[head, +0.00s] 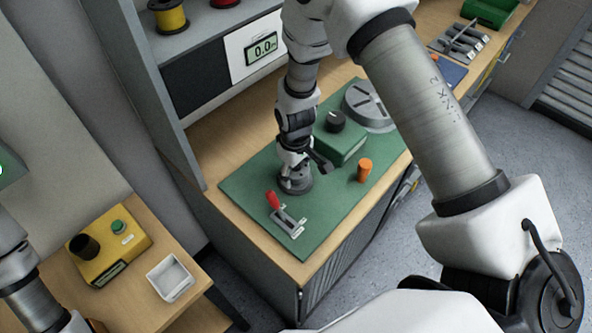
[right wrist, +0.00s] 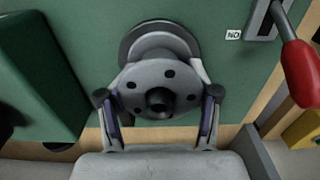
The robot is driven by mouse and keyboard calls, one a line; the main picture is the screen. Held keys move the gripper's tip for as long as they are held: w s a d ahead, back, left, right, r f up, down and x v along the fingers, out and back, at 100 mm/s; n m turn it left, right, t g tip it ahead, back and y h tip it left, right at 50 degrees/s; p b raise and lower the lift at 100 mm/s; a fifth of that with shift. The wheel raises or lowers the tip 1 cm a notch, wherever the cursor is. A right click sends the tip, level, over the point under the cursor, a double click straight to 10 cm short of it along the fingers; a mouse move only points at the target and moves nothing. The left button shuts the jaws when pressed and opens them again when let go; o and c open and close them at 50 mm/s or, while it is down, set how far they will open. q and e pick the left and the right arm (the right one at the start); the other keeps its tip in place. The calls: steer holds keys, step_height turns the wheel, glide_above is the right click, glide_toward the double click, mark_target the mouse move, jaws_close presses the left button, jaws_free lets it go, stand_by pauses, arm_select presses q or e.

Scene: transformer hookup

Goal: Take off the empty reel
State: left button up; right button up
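A grey reel (right wrist: 160,88) with round holes in its flange and a dark hub stands on the green board; it also shows in the head view (head: 296,186). My right gripper (right wrist: 158,112) is at the reel, with one finger on each side of its near flange. The fingers are spread about as wide as the flange. I cannot tell whether they press on it or stand just clear. In the head view my right gripper (head: 300,162) is right above the reel and partly hides it. My left gripper is out of view; only part of the left arm shows at lower left.
On the green board (head: 240,190) are a red-handled lever (head: 273,200), an orange peg (head: 364,170), a green box with a black knob (head: 342,142) and a grey disc (head: 368,104). A yellow box (head: 110,245) and a white tray (head: 170,278) stand on the left table.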

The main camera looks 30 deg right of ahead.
steer(key=shift+d+f, duration=0.1)
steer(key=shift+o, duration=1.3)
steer(key=c, duration=0.5)
jaws_close()
steer(key=shift+r+p, duration=3.25)
steer(key=shift+r, duration=0.8)
step_height(320, 180, up, 5)
steer(key=p, duration=0.4)
